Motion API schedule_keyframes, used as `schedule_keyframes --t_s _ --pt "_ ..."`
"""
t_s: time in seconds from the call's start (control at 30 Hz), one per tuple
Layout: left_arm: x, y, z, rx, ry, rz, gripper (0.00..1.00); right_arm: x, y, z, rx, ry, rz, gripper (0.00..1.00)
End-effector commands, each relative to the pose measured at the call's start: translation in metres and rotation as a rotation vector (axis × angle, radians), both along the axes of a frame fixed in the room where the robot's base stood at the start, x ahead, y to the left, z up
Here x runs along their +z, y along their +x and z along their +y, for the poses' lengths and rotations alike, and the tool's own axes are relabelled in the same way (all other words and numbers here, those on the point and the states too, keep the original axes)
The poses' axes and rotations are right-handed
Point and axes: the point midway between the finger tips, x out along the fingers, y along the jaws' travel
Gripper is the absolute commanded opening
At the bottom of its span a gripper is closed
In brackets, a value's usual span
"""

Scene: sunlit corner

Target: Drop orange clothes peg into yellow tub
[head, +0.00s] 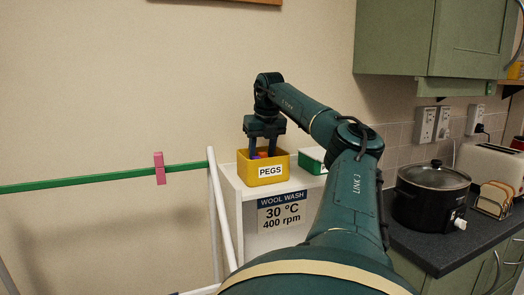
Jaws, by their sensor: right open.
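The yellow tub (281,169), labelled PEGS, stands on a white cabinet near the middle of the head view. My right gripper (263,149) points down over the tub with its fingers apart. Its fingertips are at or just inside the tub's opening. My left gripper is out of view.
A green and white box (312,160) stands right of the tub, partly behind my arm. A pink peg (160,168) is clipped on a green rail (85,182) at left. A slow cooker (432,195) and a toast rack (493,199) stand on the dark counter at right.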

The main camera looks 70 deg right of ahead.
Motion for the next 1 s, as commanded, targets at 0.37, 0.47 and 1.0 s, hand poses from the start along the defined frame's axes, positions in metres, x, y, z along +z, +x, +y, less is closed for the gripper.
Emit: schedule_keyframes --t_s 0.37,0.47,1.0 --pt "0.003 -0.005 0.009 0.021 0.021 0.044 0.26 0.076 -0.012 0.013 -0.002 -0.004 0.003 0.43" --pt "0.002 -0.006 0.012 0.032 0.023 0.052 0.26 0.095 -0.015 0.018 -0.002 -0.004 0.002 0.43" --pt "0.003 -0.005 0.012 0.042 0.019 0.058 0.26 0.124 -0.02 0.025 0.0 0.0 -0.001 0.43"
